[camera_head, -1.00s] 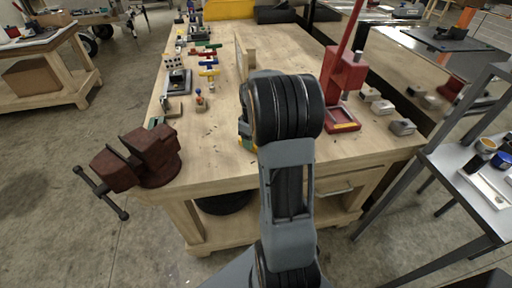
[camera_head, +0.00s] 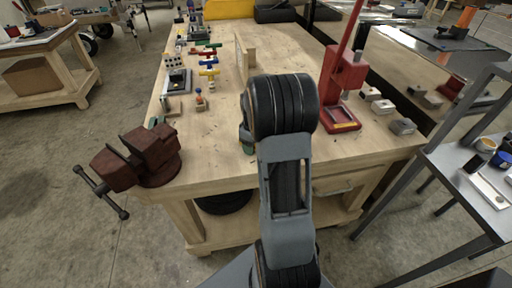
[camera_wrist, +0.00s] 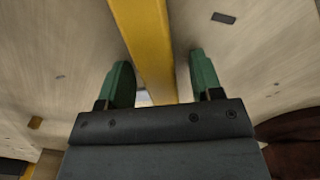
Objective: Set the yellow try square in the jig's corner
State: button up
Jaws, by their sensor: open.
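In the wrist view a long yellow bar (camera_wrist: 146,28), seemingly part of the yellow try square, runs from the top edge down between the two green fingers of my gripper (camera_wrist: 158,63). The fingers are open, one on each side of it, with a gap on both sides. The bar's lower end is hidden behind the gripper body. In the head view my arm hides the square, and only a little green of the gripper (camera_head: 248,148) shows. An upright wooden piece with a corner, which may be the jig (camera_head: 250,60), stands farther back on the bench.
A rusty vise (camera_head: 150,158) is at the bench's front left corner. A red press (camera_head: 342,90) and several grey blocks (camera_head: 402,126) stand at right. Several coloured pieces (camera_head: 208,72) and small fixtures line the left side. The bench top (camera_head: 215,135) left of my arm is clear.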

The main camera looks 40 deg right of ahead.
grip_shut()
dwell(0.3)
